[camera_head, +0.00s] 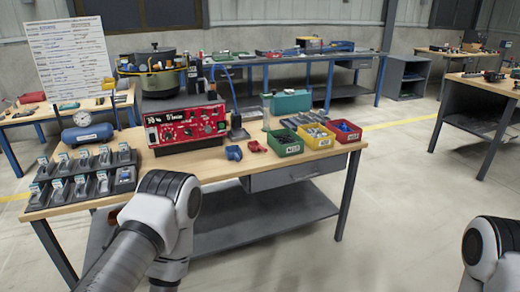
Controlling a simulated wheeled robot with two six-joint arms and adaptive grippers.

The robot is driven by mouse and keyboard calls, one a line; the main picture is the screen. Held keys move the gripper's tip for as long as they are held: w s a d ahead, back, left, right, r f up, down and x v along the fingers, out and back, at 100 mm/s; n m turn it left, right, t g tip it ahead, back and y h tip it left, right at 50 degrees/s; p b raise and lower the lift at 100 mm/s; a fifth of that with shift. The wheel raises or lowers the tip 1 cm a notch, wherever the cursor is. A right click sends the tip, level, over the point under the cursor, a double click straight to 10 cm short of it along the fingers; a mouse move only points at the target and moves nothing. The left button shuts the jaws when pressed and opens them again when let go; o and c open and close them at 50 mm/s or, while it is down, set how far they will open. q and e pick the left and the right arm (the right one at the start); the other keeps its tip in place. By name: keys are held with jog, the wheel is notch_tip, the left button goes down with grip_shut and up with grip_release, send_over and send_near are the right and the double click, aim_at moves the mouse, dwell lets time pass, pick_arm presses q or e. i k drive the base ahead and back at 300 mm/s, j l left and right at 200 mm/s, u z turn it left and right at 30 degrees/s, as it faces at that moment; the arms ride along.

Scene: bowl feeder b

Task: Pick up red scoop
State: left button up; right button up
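A small red object (257,147) that looks like the red scoop lies on the wooden top of the near workbench (215,172), close to its front edge. It sits between a blue object (233,152) on its left and a green bin (287,143) on its right. My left arm rises at the lower left in front of the bench, but its gripper is not visible. Part of my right arm shows at the lower right edge, with its gripper out of view. Neither arm touches the scoop.
Yellow (317,136) and red (343,131) bins stand right of the green one. A black tray of small parts (80,178) fills the bench's left end. Open floor lies to the right.

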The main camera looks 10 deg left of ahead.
aim_at(255, 146)
jog(key=z, duration=3.85)
jog(key=u, duration=4.35)
jog(key=i+l+z, duration=0.2)
jog(key=i+l, duration=0.55)
jog(key=l, duration=0.15)
